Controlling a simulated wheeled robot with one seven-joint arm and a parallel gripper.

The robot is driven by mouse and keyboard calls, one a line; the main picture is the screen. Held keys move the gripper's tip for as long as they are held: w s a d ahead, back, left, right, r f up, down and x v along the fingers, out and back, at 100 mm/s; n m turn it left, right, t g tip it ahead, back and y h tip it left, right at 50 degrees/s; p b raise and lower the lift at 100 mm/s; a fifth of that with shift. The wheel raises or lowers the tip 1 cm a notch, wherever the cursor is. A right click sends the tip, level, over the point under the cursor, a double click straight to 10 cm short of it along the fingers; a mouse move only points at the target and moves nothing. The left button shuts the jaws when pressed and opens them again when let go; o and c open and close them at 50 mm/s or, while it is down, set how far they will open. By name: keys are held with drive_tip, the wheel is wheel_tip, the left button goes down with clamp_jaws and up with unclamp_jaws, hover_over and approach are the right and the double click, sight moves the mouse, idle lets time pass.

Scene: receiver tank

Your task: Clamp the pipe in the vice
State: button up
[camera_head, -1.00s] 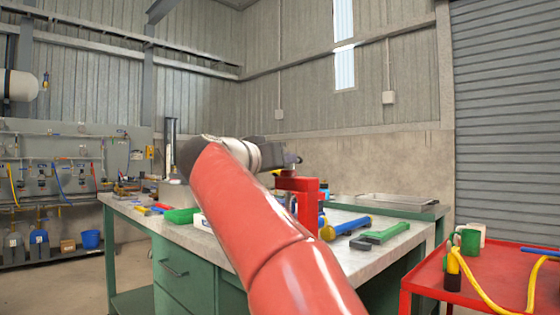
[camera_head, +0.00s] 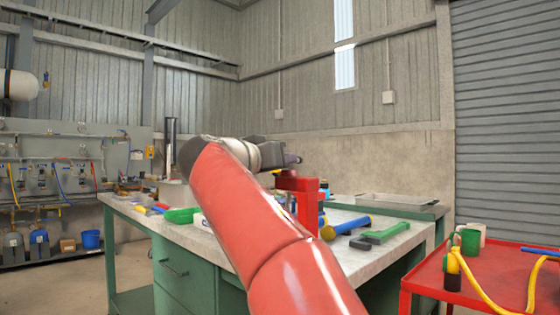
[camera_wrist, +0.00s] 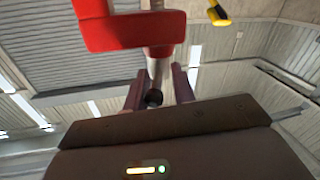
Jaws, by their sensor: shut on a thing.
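The red vice (camera_head: 306,200) stands on the workbench, partly hidden behind my arm. It also shows in the wrist view (camera_wrist: 132,33) as a red block above my fingers. My gripper (camera_head: 294,160) is above and just behind the vice's top in the head view. In the wrist view my gripper (camera_wrist: 155,92) has its two purplish fingers on either side of a grey pipe (camera_wrist: 156,70) with a dark open end. The pipe runs from between the fingers up to the red vice. I cannot tell whether the vice jaws touch or grip it.
A yellow item (camera_wrist: 218,12) shows near the vice.

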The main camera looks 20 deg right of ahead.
drive_tip(key=shift+w, duration=0.1)
idle(0.7)
drive_tip(key=o, duration=1)
drive_tip(key=shift+c, duration=0.2)
drive_tip(key=v, duration=0.8)
drive_tip(key=shift+d, duration=0.1)
